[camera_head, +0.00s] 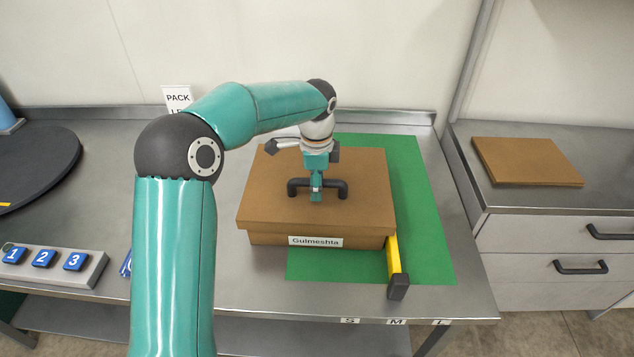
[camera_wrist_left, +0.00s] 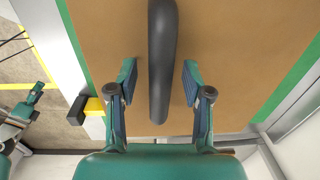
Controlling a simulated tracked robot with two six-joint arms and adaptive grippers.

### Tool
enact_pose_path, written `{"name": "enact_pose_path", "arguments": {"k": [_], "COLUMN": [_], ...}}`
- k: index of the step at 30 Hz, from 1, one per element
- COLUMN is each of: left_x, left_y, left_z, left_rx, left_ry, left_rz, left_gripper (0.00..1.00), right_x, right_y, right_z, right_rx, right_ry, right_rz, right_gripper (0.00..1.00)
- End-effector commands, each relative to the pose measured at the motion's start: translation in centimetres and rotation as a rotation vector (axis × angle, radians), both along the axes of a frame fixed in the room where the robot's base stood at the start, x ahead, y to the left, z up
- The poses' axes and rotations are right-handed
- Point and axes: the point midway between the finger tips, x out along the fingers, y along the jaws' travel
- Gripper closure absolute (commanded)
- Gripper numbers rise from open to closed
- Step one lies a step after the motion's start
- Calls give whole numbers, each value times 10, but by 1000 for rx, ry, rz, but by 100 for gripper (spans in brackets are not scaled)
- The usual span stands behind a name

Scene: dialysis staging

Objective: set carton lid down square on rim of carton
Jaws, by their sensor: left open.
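The brown carton lid (camera_head: 362,195) lies on top of the brown carton (camera_head: 268,240), and its edges look roughly in line with the carton walls. I cannot tell whether it touches the rim all round. A dark bar handle (camera_head: 335,188) stands on the lid. My left gripper (camera_head: 316,194) is down at the handle. In the left wrist view its two fingers (camera_wrist_left: 157,85) stand on either side of the handle (camera_wrist_left: 162,60), open, with a gap on both sides.
The carton stands on a green mat (camera_head: 425,250) with a yellow bar with a dark end (camera_head: 393,255) at its front right. A numbered button box (camera_head: 50,265) and dark round plate (camera_head: 35,165) are at left. A flat brown board (camera_head: 525,162) lies on the right cabinet.

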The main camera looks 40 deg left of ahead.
Motion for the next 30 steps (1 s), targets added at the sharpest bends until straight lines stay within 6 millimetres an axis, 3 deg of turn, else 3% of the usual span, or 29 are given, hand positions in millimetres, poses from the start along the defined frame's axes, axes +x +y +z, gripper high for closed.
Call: {"name": "enact_pose_path", "arguments": {"k": [8, 21, 30], "left_x": [0, -3, -5], "left_y": [-1, -3, -4], "left_z": [15, 96, 119], "left_rx": [1, 0, 0], "left_ry": [-3, -4, 0], "left_rz": [0, 0, 0], "left_gripper": [50, 50, 50], "right_x": [0, 0, 0], "right_y": [0, 0, 0], "right_z": [1, 0, 0], "right_rx": [0, 0, 0], "right_ry": [0, 0, 0], "right_rz": [0, 0, 0], "right_gripper": [0, 0, 0]}}
